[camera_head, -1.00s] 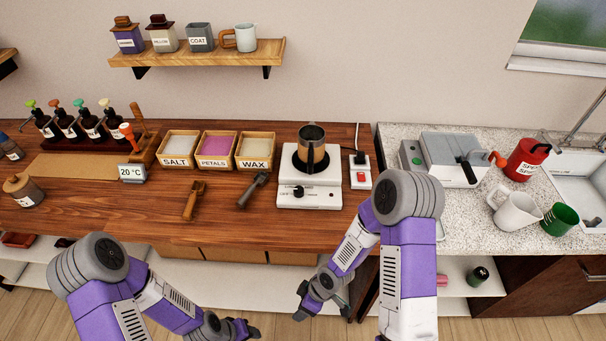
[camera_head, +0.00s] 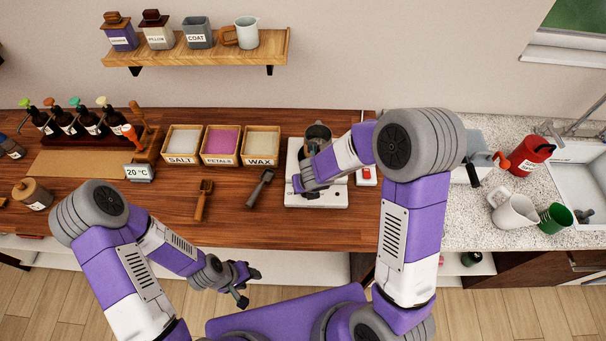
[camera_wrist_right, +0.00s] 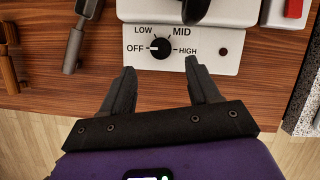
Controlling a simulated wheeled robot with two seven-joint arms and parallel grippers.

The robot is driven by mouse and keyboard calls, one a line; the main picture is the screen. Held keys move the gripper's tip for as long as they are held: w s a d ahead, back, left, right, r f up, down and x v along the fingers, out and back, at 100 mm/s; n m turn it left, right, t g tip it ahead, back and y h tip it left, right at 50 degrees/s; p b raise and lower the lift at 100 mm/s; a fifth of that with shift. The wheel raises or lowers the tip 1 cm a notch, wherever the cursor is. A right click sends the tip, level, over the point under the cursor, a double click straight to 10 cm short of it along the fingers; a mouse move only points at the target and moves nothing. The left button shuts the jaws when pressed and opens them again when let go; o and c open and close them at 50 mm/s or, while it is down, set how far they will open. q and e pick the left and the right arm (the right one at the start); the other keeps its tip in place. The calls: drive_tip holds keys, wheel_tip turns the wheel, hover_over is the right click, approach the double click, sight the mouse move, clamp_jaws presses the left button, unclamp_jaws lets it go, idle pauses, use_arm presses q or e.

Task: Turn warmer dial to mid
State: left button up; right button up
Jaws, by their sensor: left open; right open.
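The white warmer (camera_head: 330,199) stands near the right end of the wooden counter with a metal pot (camera_head: 317,134) on it. My right arm covers much of it in the head view. In the right wrist view the warmer's front panel (camera_wrist_right: 214,58) shows a black dial (camera_wrist_right: 160,47) with its white mark toward OFF; LOW, MID and HIGH are printed around it. My right gripper (camera_wrist_right: 160,78) is open, its fingertips just in front of the dial, one on each side and not closed on it. My left gripper (camera_head: 246,282) is open and empty in front of the counter.
A dark-handled tool (camera_head: 261,188) and a wooden-handled one (camera_head: 204,200) lie left of the warmer. A red switch shows in the right wrist view (camera_wrist_right: 294,8). Labelled bins (camera_head: 221,160) stand behind the tools. The counter's front strip is clear.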

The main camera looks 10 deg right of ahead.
drive_tip(key=b+x, duration=0.2)
drive_tip(key=x, duration=0.4)
drive_tip(key=shift+s+f, duration=0.15)
drive_tip(key=shift+w+f+b, duration=0.25)
drive_tip(key=shift+f+b, duration=0.05)
drive_tip(key=shift+f, duration=0.15)
drive_tip(key=c, duration=1)
drive_tip(key=shift+c, duration=0.2)
